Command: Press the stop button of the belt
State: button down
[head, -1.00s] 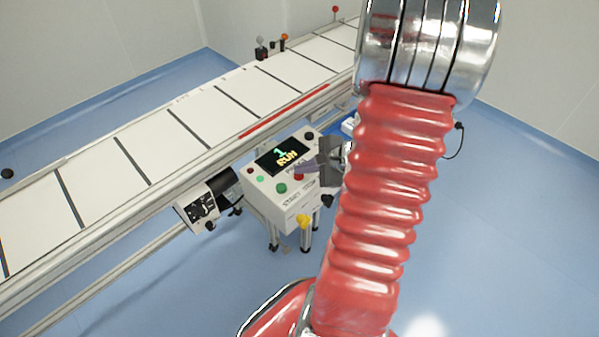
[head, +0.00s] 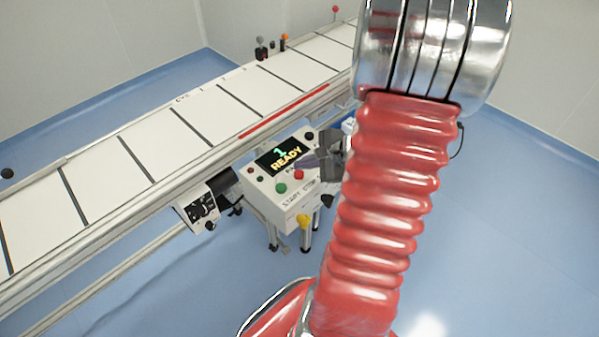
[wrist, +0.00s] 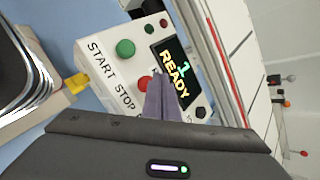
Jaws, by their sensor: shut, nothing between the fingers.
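The control box (head: 292,208) stands in front of the belt (head: 150,150). Its red STOP button (head: 298,174) is in plain sight in the head view, and the green START button (head: 281,188) is beside it. The display (head: 284,158) reads "1 READY". My gripper (head: 304,162) is shut and empty, its fingertips just above and right of the red button in the picture. In the wrist view the closed fingers (wrist: 160,82) partly overlap the red button (wrist: 144,84); a gap cannot be judged there. The green button (wrist: 125,48) is clear.
A yellow-collared post (head: 304,222) is at the box's front. A drive unit (head: 200,208) with dials is left of the box. A small red light and another small green button sit on the panel's left. Open blue floor (head: 480,250) lies to the right.

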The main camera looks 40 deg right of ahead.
aim_at(303, 175)
jog(key=shift+r, duration=0.1)
jog(key=shift+r, duration=2.4)
